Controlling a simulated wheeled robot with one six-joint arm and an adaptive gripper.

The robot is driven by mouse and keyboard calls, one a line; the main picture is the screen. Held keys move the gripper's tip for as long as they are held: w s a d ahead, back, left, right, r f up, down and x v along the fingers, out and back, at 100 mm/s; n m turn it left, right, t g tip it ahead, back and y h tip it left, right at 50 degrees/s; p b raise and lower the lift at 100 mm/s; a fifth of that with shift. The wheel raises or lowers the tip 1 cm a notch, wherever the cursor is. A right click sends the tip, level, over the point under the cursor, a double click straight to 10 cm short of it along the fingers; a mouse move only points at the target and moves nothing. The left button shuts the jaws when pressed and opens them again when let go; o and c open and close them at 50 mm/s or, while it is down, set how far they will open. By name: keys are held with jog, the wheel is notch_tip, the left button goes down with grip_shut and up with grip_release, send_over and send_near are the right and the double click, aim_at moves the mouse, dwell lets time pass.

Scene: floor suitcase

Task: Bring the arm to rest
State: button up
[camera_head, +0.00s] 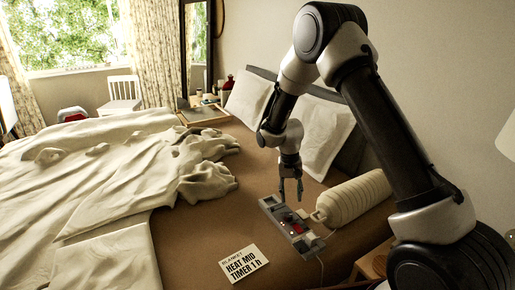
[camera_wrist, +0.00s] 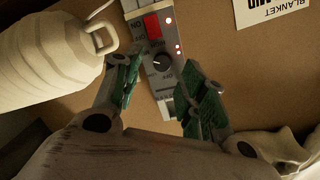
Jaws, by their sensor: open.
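My gripper (camera_head: 290,190) is at the end of my arm, over the bed, pointing down. Its two fingers are apart and nothing is between them in the wrist view (camera_wrist: 160,100). Below it lies a grey blanket controller (camera_head: 286,222) with a red switch and a dark knob. In the wrist view the controller (camera_wrist: 160,62) shows the red switch marked ON, small lit red lights and the round black knob. The knob sits just past the fingertips. I cannot tell the exact height of the fingertips above it.
A cream ribbed bottle (camera_head: 352,197) lies beside the controller. A card (camera_head: 244,266) reading "HEAT MID TIMER 1 h" lies in front. A rumpled cream blanket (camera_head: 90,190) covers the left of the bed. Pillows (camera_head: 325,135) stand at the headboard. A wooden nightstand (camera_head: 374,262) is at lower right.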

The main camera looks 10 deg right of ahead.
jog(key=s+d+r+t, duration=0.1)
jog(key=s+d+r, duration=0.4)
jog(key=s+r, duration=0.5)
jog(key=s+d+r+n+t, duration=0.1)
jog(key=s+d+r, duration=0.4)
jog(key=s+r, duration=0.6)
jog(key=s+d+r+n+t, duration=0.1)
jog(key=s+d+r+t, duration=0.2)
jog(key=s+r, duration=0.8)
jog(key=shift+d+r+y, duration=0.4)
jog(key=shift+d+r, duration=0.25)
jog(key=shift+d, duration=0.4)
